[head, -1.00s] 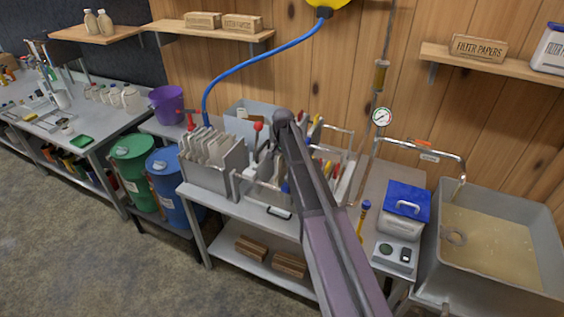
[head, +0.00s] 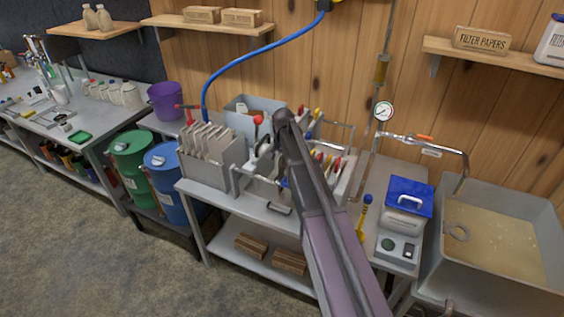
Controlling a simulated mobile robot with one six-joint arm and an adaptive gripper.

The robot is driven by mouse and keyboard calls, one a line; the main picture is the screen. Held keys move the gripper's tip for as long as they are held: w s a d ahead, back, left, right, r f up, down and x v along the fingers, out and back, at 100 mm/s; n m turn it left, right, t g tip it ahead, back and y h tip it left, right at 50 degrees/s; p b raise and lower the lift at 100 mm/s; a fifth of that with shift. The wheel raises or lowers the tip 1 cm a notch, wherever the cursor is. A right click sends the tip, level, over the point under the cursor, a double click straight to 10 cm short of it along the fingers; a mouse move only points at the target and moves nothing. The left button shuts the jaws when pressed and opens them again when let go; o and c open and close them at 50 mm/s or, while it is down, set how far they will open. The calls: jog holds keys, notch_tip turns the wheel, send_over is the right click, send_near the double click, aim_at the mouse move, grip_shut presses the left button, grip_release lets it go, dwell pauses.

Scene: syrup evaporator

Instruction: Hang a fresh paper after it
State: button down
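My arm reaches up from the bottom of the head view and ends in a dark rounded joint over the filter press. My gripper does not show; I cannot tell what it holds. The grey metal press or rack (head: 222,178) stands on the bench, with several pale upright sheets or plates (head: 208,142) in its left part. To the right, partly behind my arm, are more plates with red and yellow tabs (head: 334,164). A box marked filter papers (head: 481,39) lies on the right wall shelf.
A blue-lidded container (head: 408,196) and a pan of amber liquid (head: 500,240) are at the right. A grey bin (head: 244,112) stands behind the press. Green (head: 135,162) and blue (head: 166,176) drums stand on the left. A blue hose (head: 262,47) arches overhead. The floor in front is clear.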

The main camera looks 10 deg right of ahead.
jog(key=c, duration=0.7)
grip_release()
jog(key=shift+o, duration=1.4)
jog(key=shift+s+r, duration=0.1)
jog(key=shift+r, duration=0.1)
jog(key=shift+r+p, duration=3.85)
jog(key=shift+p, duration=0.2)
